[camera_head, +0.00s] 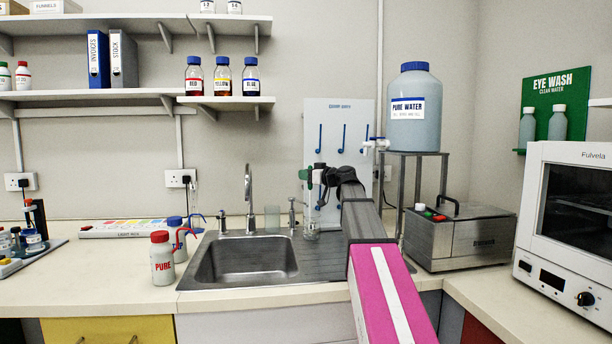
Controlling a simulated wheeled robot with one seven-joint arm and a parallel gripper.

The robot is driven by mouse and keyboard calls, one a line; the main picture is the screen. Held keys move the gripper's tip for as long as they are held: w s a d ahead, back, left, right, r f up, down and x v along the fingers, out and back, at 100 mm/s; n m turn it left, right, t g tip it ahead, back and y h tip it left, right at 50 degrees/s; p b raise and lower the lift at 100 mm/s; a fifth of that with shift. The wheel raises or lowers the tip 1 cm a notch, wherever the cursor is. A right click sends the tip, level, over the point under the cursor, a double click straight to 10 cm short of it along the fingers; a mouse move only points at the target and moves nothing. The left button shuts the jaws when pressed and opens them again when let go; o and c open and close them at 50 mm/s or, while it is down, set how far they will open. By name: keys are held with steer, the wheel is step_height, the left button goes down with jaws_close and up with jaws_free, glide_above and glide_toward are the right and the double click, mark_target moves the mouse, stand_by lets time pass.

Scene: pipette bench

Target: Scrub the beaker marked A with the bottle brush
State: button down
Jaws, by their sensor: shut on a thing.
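My gripper (317,177) is above the ribbed drainer to the right of the sink, in front of the peg board. It is shut on a slim upright thing with green parts (303,174), which looks like the bottle brush; the fingers and wrist hide part of it. Directly below is a clear glass vessel (311,230) on the drainer. I cannot tell whether the brush's lower end is inside it or in front of it. Another clear beaker (272,219) stands behind the sink, to the right of the tap. No letter A is readable on either glass.
The steel sink (245,262) is empty, with a tall tap (248,198) behind it. A water tank (415,112) on a stand and a steel bath (460,238) are at right.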

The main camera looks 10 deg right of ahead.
step_height(320, 180, up, 13)
steer(key=d, duration=0.1)
steer(key=shift+d+r, duration=0.2)
steer(key=shift+d, duration=0.05)
stand_by(2.1)
stand_by(0.3)
